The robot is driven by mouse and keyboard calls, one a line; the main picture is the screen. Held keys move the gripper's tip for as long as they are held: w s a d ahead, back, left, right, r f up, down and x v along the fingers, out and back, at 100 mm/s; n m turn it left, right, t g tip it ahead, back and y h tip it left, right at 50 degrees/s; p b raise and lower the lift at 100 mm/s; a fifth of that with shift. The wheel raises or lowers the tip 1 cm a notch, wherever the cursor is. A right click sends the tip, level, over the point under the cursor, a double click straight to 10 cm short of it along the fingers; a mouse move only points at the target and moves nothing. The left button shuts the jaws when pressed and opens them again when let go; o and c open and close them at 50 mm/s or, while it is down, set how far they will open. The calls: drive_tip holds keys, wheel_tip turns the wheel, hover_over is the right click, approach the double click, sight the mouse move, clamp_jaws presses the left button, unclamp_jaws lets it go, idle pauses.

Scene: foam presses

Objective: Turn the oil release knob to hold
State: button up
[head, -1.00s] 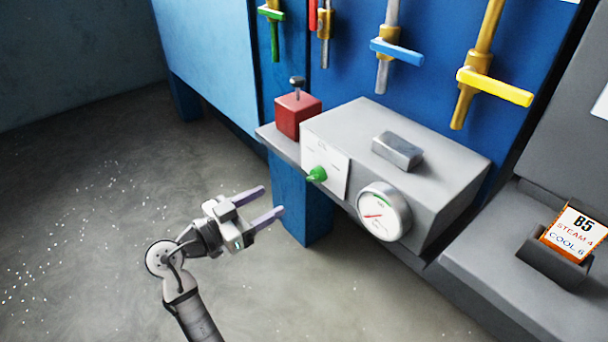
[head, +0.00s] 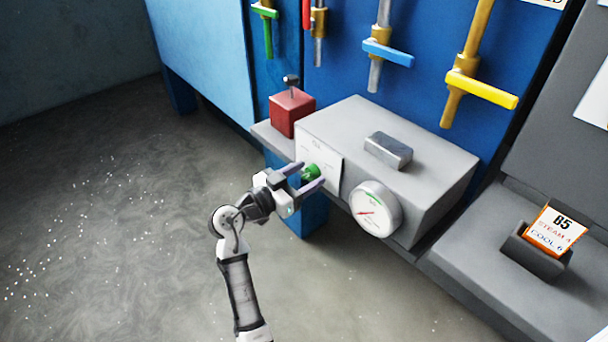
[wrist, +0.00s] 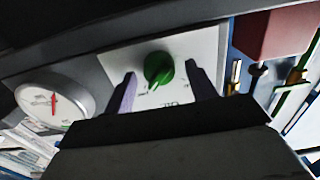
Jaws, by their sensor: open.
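The green oil release knob (head: 311,172) is on a white label plate (head: 333,176) on the front of a grey box. My gripper (head: 304,177) is open in front of the knob, with one finger on each side of it in the head view. In the wrist view the knob (wrist: 158,69) shows between the two fingertips (wrist: 160,78), apart from both. The plate's printing is too small to read, so I cannot tell the knob's setting.
A round gauge (head: 375,208) with a red needle sticks out to the right of the knob. A red block (head: 291,112) with a black-topped stem stands at the left. A grey metal block (head: 388,150) lies on the box. Coloured valve handles hang behind; a card holder (head: 536,255) is at right.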

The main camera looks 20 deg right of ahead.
drive_tip(key=shift+c, duration=0.3)
drive_tip(key=c, duration=0.9)
drive_tip(key=shift+n, duration=0.3)
drive_tip(key=n+p, duration=0.1)
drive_tip(key=n, duration=0.2)
drive_tip(key=shift+r+n, duration=0.1)
drive_tip(key=shift+n, duration=0.2)
drive_tip(key=n+p, duration=0.2)
drive_tip(key=n, duration=0.2)
drive_tip(key=shift+w+n, duration=0.1)
drive_tip(key=shift+n, duration=0.2)
drive_tip(key=n+p, duration=0.3)
drive_tip(key=n, duration=0.2)
drive_tip(key=shift+a+p, duration=0.1)
drive_tip(key=shift+p, duration=0.3)
drive_tip(key=shift+f+n+p, duration=0.2)
drive_tip(key=shift+n+p, duration=1.1)
drive_tip(key=shift+n, duration=0.7)
drive_tip(key=shift+w+f, duration=0.1)
